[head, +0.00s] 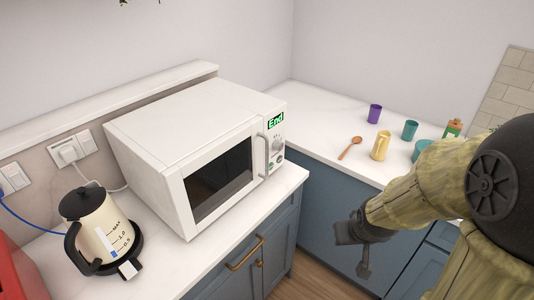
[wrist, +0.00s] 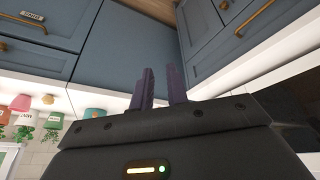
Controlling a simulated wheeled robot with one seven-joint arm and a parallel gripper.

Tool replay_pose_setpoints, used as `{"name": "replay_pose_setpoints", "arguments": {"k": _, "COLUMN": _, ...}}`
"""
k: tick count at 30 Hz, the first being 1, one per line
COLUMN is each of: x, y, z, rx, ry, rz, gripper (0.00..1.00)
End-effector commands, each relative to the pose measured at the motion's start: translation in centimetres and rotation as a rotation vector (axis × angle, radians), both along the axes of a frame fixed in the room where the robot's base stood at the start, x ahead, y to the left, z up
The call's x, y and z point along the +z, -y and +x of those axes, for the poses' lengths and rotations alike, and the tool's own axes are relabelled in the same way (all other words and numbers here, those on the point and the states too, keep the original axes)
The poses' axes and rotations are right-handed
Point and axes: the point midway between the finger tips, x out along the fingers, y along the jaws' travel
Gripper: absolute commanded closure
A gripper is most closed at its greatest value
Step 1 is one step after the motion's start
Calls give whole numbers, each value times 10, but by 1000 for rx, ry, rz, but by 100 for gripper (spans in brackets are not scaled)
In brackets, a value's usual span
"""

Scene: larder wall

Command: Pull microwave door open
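The white microwave (head: 165,130) stands on the left counter in the head view, with a green "End" display. Its door (head: 220,180) with a dark window is shut. The pale upright door handle (head: 264,156) is at the door's right edge, beside the dial. My gripper (head: 354,256) is to the right of the microwave and lower in the picture, in front of the blue cabinets, well apart from the handle. In the wrist view its two dark fingers (wrist: 162,72) stand apart with nothing between them.
A cream kettle (head: 102,228) stands left of the microwave. The right counter holds a wooden spoon (head: 350,147), a yellow mug (head: 381,146), a purple cup (head: 375,113) and a teal cup (head: 410,130). A cabinet handle (head: 245,254) sticks out below the microwave.

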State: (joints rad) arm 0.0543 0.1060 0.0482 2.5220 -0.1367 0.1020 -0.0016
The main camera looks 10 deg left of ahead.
Motion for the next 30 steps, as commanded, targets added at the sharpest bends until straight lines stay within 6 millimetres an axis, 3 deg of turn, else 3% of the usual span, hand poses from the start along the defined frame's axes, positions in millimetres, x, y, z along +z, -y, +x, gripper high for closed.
{"name": "replay_pose_setpoints", "arguments": {"k": 6, "x": -13, "y": -16, "z": 79, "rx": 206, "ry": 262, "rz": 13, "gripper": 84}}
{"name": "replay_pose_setpoints", "arguments": {"k": 12, "x": -14, "y": -52, "z": 131, "rx": 396, "ry": 518, "rz": 126, "gripper": 84}}
{"name": "replay_pose_setpoints", "arguments": {"k": 15, "x": -9, "y": -72, "z": 147, "rx": 478, "ry": 650, "rz": 215, "gripper": 84}}
{"name": "replay_pose_setpoints", "arguments": {"k": 22, "x": 12, "y": -106, "z": 159, "rx": 601, "ry": 933, "rz": 464, "gripper": 84}}
{"name": "replay_pose_setpoints", "arguments": {"k": 30, "x": 26, "y": -114, "z": 156, "rx": 632, "ry": 1045, "rz": 570, "gripper": 84}}
